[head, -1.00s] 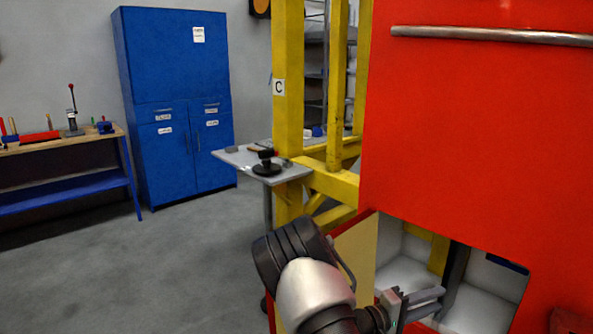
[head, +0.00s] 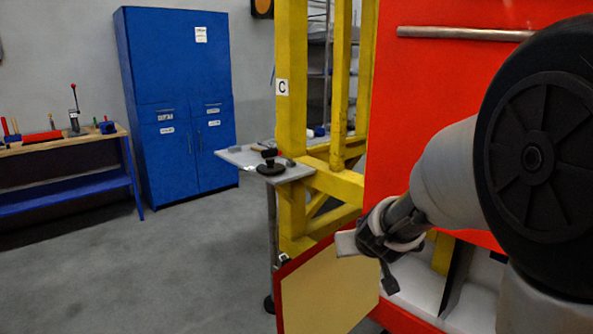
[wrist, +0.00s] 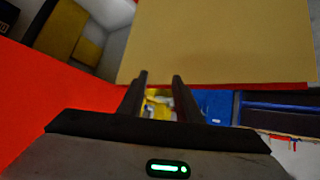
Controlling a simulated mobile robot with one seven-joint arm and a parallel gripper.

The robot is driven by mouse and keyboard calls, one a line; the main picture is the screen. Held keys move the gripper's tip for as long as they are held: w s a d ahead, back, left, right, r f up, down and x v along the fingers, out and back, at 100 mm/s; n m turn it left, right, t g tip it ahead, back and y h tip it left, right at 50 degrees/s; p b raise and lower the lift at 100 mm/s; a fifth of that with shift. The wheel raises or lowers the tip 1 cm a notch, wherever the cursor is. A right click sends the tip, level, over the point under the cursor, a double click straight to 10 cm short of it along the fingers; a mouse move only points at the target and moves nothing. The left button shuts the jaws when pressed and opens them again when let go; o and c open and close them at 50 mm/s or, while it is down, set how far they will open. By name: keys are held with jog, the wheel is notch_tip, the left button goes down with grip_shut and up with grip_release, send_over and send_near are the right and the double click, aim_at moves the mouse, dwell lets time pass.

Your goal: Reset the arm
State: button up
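My arm reaches across the right side of the head view, in front of the red nosecone (head: 440,100). My gripper (wrist: 159,76) shows in the wrist view with its two dark fingers apart and nothing between them. The hatch door (head: 325,290), tan inside with a red edge, stands open below my wrist. In the wrist view the door's tan face (wrist: 220,40) fills the top, beyond the fingertips. I cannot tell whether the fingers touch it.
The hatch opening (head: 415,285) with pale compartments is partly hidden by my arm. A yellow frame (head: 292,120) and a small grey table (head: 240,158) stand left of the nosecone. A blue cabinet (head: 175,70) and a workbench (head: 65,165) are farther back. Floor at left is clear.

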jog(key=s+a+r+g+y, duration=0.1)
jog(key=s+a+r+y, duration=0.25)
jog(key=s+r, duration=0.4)
jog(key=s+d+m+g+h+p, duration=0.1)
jog(key=s+d+g+h, duration=0.2)
jog(key=s, duration=2)
notch_tip(320, 180, up, 15)
jog(key=p, duration=1.5)
jog(key=shift+w, duration=0.4)
jog(key=shift+f, duration=0.15)
